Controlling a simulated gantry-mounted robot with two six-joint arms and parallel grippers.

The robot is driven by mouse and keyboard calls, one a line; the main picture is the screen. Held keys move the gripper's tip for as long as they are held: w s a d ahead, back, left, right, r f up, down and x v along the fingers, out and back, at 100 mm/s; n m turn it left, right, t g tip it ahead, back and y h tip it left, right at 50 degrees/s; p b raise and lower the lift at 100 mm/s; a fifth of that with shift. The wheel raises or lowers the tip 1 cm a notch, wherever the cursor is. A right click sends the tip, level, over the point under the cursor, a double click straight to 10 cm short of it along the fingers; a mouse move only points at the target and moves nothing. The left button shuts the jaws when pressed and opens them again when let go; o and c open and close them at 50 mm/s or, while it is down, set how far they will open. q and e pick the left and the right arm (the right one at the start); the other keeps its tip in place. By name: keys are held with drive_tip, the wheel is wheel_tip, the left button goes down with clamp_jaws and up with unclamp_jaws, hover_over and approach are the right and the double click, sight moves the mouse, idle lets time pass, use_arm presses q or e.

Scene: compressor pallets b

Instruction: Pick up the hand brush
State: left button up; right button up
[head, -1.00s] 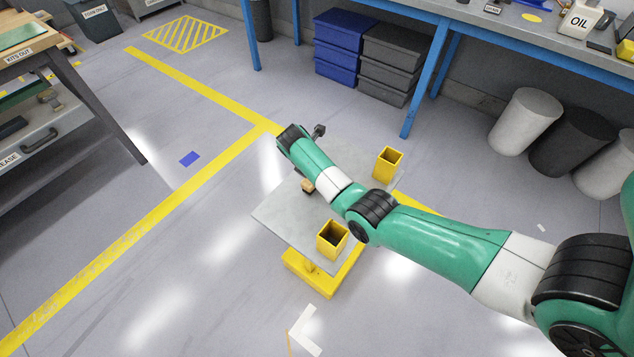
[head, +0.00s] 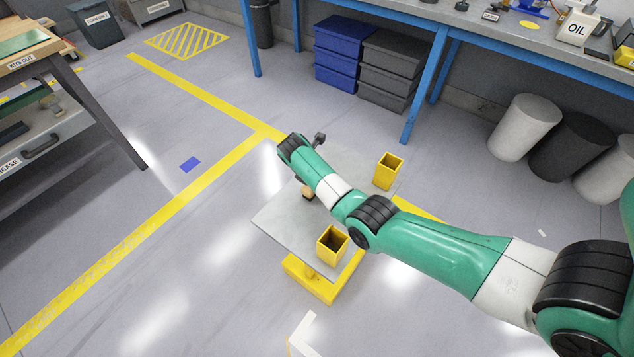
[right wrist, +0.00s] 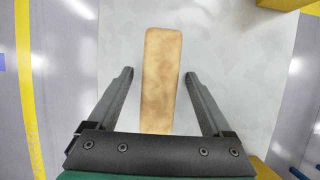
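The hand brush (right wrist: 161,75) shows in the right wrist view as a long, tan wooden piece with rounded corners, lying on a grey plate (right wrist: 230,40). My right gripper (right wrist: 160,73) is open, with one finger on each side of the brush and a gap on both sides. The brush's near end runs under the gripper body. In the head view a small part of the brush (head: 308,193) shows below my right arm, on the grey plate of a yellow stand (head: 310,283). My left gripper is not in view.
Two yellow square open-topped posts (head: 332,246) (head: 388,171) rise at the plate's corners, near and far. A blue-framed workbench (head: 470,28), grey bins (head: 525,127) and stacked blue boxes (head: 340,50) stand behind. Floor left of the plate is clear.

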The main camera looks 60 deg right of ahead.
clamp_jaws()
idle(0.3)
drive_tip(key=shift+r, duration=0.15)
wheel_tip(320, 180, up, 4)
drive_tip(key=p, duration=0.3)
drive_tip(key=shift+r+p, duration=0.25)
drive_tip(key=shift+p, duration=0.15)
drive_tip(key=s+a+r+p, duration=0.8)
drive_tip(key=s+a+p, duration=0.1)
drive_tip(key=s+p, duration=0.1)
drive_tip(key=shift+a+r+p, duration=0.35)
drive_tip(key=shift+a+p, duration=0.05)
drive_tip(key=shift+p, duration=0.15)
